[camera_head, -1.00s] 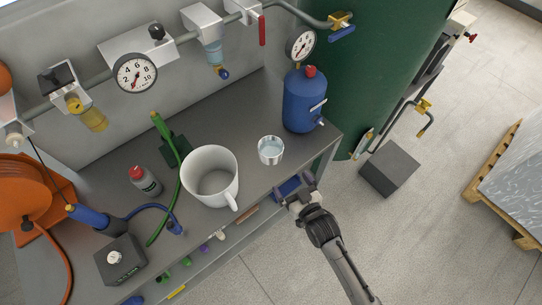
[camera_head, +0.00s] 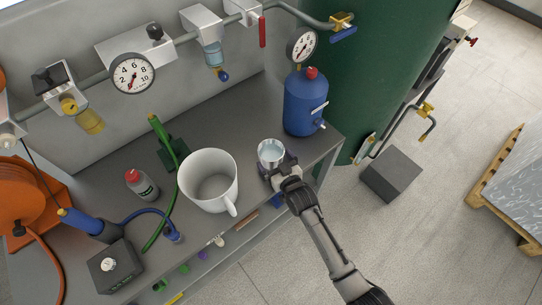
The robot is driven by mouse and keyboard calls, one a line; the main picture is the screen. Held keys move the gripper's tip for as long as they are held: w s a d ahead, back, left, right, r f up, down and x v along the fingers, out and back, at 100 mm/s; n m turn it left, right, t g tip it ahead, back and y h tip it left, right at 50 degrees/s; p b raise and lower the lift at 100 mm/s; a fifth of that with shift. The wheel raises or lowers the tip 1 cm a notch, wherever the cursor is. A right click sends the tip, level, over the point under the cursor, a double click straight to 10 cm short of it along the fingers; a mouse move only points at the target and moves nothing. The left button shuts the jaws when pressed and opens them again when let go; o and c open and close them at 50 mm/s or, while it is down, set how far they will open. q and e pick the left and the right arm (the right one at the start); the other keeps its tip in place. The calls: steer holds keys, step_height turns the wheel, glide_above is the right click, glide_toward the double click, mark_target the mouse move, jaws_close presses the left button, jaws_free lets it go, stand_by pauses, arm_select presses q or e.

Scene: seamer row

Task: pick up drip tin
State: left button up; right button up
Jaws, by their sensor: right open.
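The drip tin (camera_head: 271,151), a small shiny metal cup with pale liquid-like contents, stands upright on the grey bench (camera_head: 243,134). My right gripper (camera_head: 279,168) is at the near side of the tin, close to its lower wall. Its jaws are open and spread around the near part of the tin; whether they touch it I cannot tell. The tin's lower near side is partly hidden by the gripper. My left gripper is not in view.
A white mug (camera_head: 209,181) stands just left of the tin. A blue bottle (camera_head: 305,104) with a red cap stands behind right. A small red-capped bottle (camera_head: 141,184) and green hose (camera_head: 167,141) are further left. Gauges and pipework line the back wall.

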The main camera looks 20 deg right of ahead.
steer(key=shift+w+a+f, duration=0.1)
steer(key=shift+w+f, duration=0.05)
steer(key=shift+w, duration=0.5)
steer(key=c, duration=0.7)
steer(key=shift+c, duration=0.4)
steer(key=shift+r, duration=0.2)
